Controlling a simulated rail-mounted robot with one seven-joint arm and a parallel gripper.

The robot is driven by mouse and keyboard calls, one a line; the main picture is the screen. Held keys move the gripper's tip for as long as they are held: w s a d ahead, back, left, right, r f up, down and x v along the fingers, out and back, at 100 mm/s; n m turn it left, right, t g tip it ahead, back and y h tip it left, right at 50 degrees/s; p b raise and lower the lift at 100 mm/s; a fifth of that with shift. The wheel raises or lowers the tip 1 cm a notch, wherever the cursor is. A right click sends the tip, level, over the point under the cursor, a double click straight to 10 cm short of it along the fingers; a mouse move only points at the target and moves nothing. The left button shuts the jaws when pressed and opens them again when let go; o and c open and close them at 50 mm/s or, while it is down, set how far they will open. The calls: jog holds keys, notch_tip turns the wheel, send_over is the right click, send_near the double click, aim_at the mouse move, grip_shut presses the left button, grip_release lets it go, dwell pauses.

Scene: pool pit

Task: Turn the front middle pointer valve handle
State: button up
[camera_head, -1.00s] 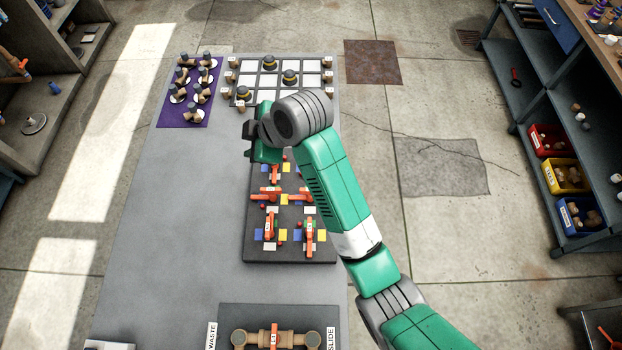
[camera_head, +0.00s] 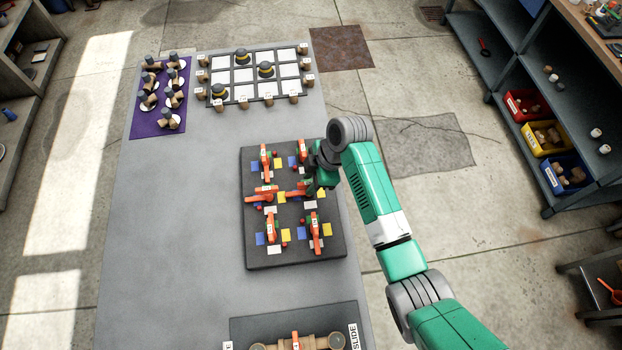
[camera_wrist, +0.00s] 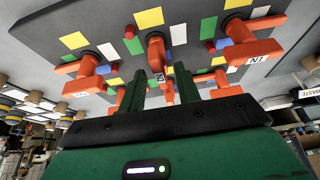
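A dark board carries several orange pointer valve handles in two columns. The middle-row right handle (camera_head: 295,191) points right toward my gripper (camera_head: 314,184), which is low beside it. The middle-row left handle (camera_head: 262,194) lies across the board. Which of these two the task calls front, I cannot tell. In the wrist view, a central orange handle (camera_wrist: 157,52) with a white label points toward my gripper (camera_wrist: 164,88). The two green fingers stand apart on either side of its tip; contact is not clear. The fingers partly hide what lies behind.
Other orange handles stand close by: back right (camera_head: 301,150), back left (camera_head: 265,160), front right (camera_head: 315,233) and front left (camera_head: 270,229). A pipe fixture (camera_head: 296,343) is at the table's front. The grey table (camera_head: 180,240) left of the board is clear.

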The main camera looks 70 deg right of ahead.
jog(key=shift+c, duration=0.2)
grip_shut()
jog(key=shift+p, duration=0.3)
jog(key=shift+a+r+m+h+p, duration=0.2)
jog(key=shift+m+h+p, duration=0.2)
jog(key=shift+m+p, duration=0.6)
jog(key=m+h+p, duration=0.1)
jog(key=m+p, duration=0.3)
jog(key=shift+t+h, duration=0.4)
jog(key=m+h+p, duration=0.1)
jog(key=m, duration=0.2)
jog(key=m+h+p, duration=0.1)
jog(key=m+p, duration=0.1)
jog(key=shift+w+a+m+g, duration=0.15)
jog(key=shift+m+g, duration=0.15)
jog(key=shift+m, duration=0.1)
jog(key=m+p, duration=0.1)
jog(key=m, duration=0.2)
jog(key=m+g+h+p, duration=0.1)
jog(key=m, duration=0.1)
jog(key=shift+f+m+g+h, duration=0.15)
jog(key=shift+m+g+h, duration=0.15)
jog(key=shift+m, duration=0.4)
